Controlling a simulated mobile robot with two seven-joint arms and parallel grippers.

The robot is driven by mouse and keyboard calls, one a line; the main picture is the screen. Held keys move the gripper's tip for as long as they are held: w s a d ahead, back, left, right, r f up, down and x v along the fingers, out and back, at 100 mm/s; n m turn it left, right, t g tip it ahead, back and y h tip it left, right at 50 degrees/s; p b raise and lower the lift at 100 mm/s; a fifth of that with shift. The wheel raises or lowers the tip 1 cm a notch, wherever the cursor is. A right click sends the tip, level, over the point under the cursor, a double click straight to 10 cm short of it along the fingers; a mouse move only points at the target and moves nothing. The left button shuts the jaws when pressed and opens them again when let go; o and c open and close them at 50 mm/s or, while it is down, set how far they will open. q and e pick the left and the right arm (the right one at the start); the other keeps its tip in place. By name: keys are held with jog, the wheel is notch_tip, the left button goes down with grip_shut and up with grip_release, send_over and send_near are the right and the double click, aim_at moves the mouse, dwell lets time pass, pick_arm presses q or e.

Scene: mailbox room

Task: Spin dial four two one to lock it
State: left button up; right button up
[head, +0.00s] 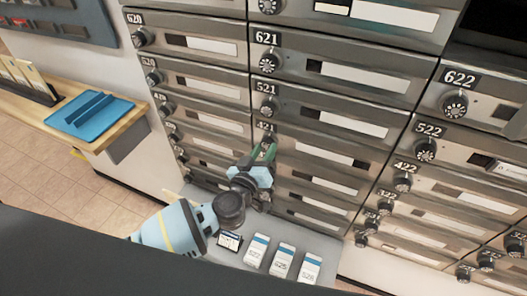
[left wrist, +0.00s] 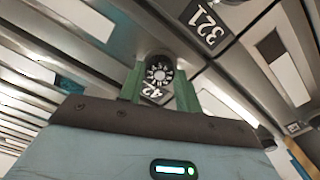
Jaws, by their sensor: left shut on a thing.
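The dial (left wrist: 158,73) of mailbox 421 is a round black knob with white marks around a pale centre. In the left wrist view it sits between the two green fingers of my left gripper (left wrist: 159,80). The fingers are closed onto its sides. The number plate (left wrist: 152,92) beside it is partly covered, with only "42" readable. In the head view my left gripper (head: 264,152) is against the mailbox wall just below the 421 plate (head: 266,127), and it hides the dial there. My right gripper is not in view.
Other mailboxes with similar dials surround it, such as 521's dial (head: 268,106) above. The 321 plate (left wrist: 207,25) is close by in the left wrist view. Several white boxes (head: 283,262) stand on a low ledge below. A wooden counter (head: 125,125) with a blue tray (head: 88,117) is at left.

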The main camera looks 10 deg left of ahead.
pick_arm(q)
jog(key=m, duration=0.5)
jog(key=shift+a+m, duration=0.1)
jog(key=shift+m, duration=0.3)
dwell(0.4)
jog(key=o, duration=1)
jog(key=s+a, duration=0.1)
jog(key=s, duration=0.6)
jog(key=shift+s+a, duration=0.25)
jog(key=shift+s, duration=0.1)
